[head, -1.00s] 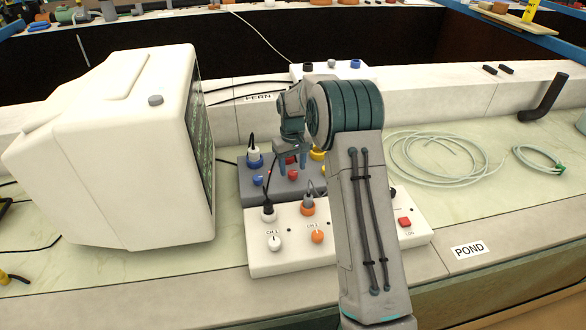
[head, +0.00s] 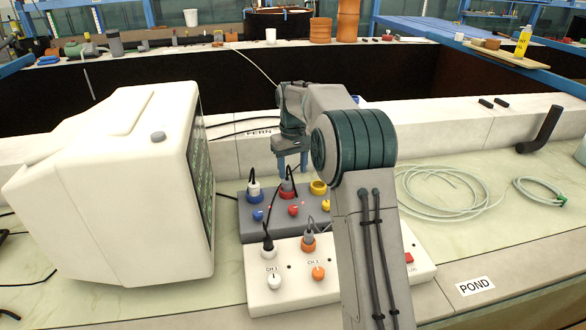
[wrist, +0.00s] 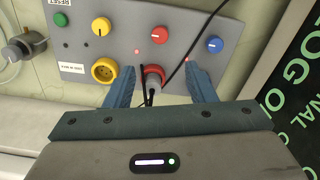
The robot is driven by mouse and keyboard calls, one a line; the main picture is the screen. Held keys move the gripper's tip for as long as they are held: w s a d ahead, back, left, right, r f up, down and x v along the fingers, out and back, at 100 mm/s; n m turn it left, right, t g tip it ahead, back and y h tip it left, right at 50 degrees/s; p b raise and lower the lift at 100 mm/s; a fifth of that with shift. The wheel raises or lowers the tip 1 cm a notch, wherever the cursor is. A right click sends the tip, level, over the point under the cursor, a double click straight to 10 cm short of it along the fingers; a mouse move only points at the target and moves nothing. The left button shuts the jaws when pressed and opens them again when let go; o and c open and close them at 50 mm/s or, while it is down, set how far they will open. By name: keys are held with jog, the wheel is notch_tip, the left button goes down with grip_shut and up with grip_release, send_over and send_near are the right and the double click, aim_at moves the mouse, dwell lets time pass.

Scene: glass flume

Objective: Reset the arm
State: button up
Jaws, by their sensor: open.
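My gripper (head: 292,168) is open above the grey box (head: 243,222). In the wrist view its blue fingers (wrist: 159,72) stand apart on either side of the red socket (wrist: 153,75). A dark plug with a black cable sits in that socket, which also shows in the head view (head: 287,195). Nothing is seen held between the fingers. The yellow socket (wrist: 105,70) is empty. The blue socket (head: 254,196) holds a white-topped plug. The box has yellow (wrist: 101,26), red (wrist: 156,26) and blue (wrist: 214,44) knobs and a RESET label (wrist: 72,3) by a green button (wrist: 61,19).
A white box (head: 270,296) with plugs and knobs stands in front. A large cream monitor (head: 95,190) is close on the left. Coiled pale tubing (head: 440,205) and a black bent pipe (head: 543,130) lie right. Low walls run behind.

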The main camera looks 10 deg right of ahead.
jog(key=s+r+m+t, duration=0.1)
jog(key=s+r, duration=0.3)
jog(key=s, duration=0.6)
jog(key=s+r+m+t, duration=0.1)
jog(key=s+r, duration=0.2)
jog(key=s, duration=0.6)
jog(key=s+f+m, duration=0.1)
jog(key=s+f, duration=0.3)
jog(key=s, duration=1.3)
jog(key=shift+s+f+t, duration=0.2)
jog(key=shift+s+t, duration=0.15)
jog(key=shift+t, duration=0.05)
jog(key=shift+d, duration=0.1)
